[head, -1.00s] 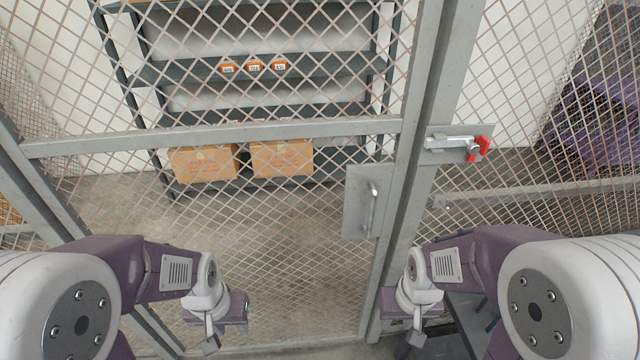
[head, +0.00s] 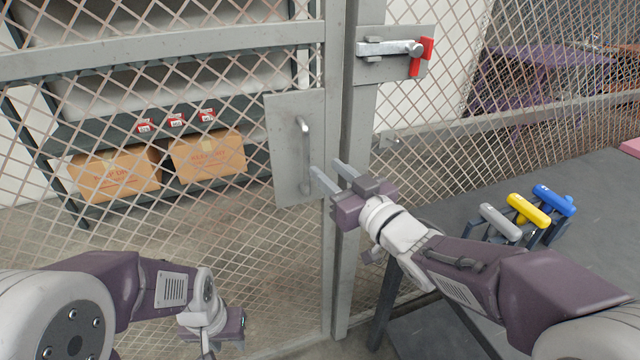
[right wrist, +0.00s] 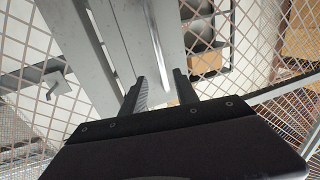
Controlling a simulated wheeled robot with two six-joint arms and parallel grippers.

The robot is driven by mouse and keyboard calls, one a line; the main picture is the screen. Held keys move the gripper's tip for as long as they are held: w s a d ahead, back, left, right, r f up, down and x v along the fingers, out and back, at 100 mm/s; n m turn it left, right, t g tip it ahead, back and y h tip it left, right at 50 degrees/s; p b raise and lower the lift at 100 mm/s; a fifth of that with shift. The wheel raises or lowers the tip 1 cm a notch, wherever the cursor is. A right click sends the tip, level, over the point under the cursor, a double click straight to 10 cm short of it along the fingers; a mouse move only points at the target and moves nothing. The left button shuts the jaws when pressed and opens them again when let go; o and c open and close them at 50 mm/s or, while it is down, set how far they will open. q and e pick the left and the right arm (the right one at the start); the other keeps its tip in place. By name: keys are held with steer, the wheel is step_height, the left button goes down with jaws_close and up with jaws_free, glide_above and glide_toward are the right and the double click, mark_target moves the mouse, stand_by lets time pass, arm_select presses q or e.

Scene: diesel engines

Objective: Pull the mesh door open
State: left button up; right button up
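The mesh door (head: 170,48) has a grey frame and looks closed against its post. A grey plate with a vertical silver handle (head: 304,145) sits near its right edge. A bolt latch (head: 392,48) with a red grip is on the post side; I cannot tell whether it engages the door. My right gripper (head: 334,171) is open, its fingers just right of and below the handle in the head view. In the right wrist view, the handle bar (right wrist: 155,40) appears ahead, between the open fingers (right wrist: 160,92). My left gripper (head: 225,345) hangs low at left; its fingers are mostly cut off.
Behind the mesh is a shelf with cardboard boxes (head: 208,156). On the right is a dark table (head: 590,215) with grey, yellow and blue handled items (head: 528,210). The floor before the door's lower left is clear apart from my left arm.

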mark_target(308, 155)
steer(key=x, duration=0.9)
steer(key=shift+s+a+f, duration=0.1)
steer(key=shift+a+f, duration=0.05)
jaws_close()
stand_by(1.2)
